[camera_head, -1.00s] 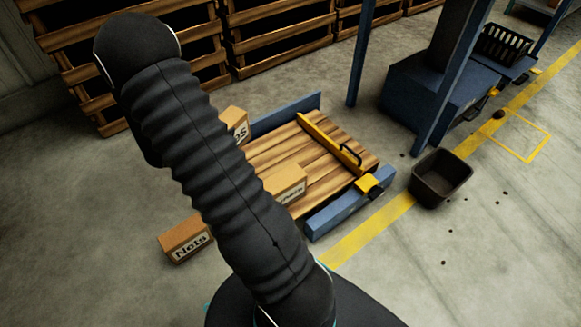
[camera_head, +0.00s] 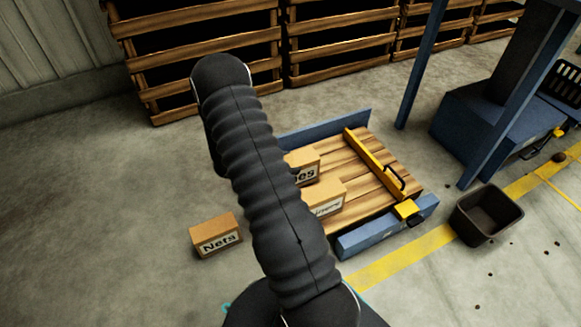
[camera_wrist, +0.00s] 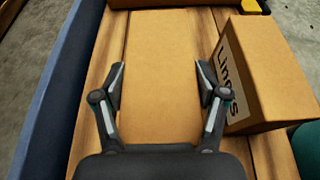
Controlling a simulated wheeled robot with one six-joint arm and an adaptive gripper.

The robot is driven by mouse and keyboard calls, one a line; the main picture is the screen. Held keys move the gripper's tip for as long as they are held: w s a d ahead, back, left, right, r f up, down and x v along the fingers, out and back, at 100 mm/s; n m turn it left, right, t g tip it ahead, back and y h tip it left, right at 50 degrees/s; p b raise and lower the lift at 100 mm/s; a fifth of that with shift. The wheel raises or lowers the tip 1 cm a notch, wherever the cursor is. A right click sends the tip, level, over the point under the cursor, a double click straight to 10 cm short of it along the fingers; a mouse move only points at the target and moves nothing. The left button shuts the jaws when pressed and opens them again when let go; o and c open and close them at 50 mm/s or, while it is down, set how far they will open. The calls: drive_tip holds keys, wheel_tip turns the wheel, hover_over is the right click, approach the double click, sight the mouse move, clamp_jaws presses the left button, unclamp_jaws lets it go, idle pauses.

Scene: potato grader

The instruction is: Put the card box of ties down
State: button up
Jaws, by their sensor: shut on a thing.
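The card box of ties (camera_head: 304,168), its label partly hidden by my arm, shows in the head view at the left of a slatted wooden deck (camera_head: 375,190), behind the liners box (camera_head: 326,199). In the wrist view my gripper (camera_wrist: 160,72) is shut on the ties box (camera_wrist: 163,85), one finger on each side. The box is at the deck boards; whether it touches them or hangs just above, I cannot tell. The liners box (camera_wrist: 265,75) stands close on its right. My arm hides the gripper in the head view.
Blue side rails (camera_head: 385,228) and a yellow bar (camera_head: 372,160) border the deck. A nets box (camera_head: 215,236) stands on the floor at left. A dark bin (camera_head: 487,213) stands at right. Wooden crates (camera_head: 200,50) line the back.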

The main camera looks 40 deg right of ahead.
drive_tip(key=shift+f, duration=1.05)
drive_tip(key=shift+f, duration=0.2)
drive_tip(key=o, duration=1.8)
drive_tip(key=shift+r, duration=0.1)
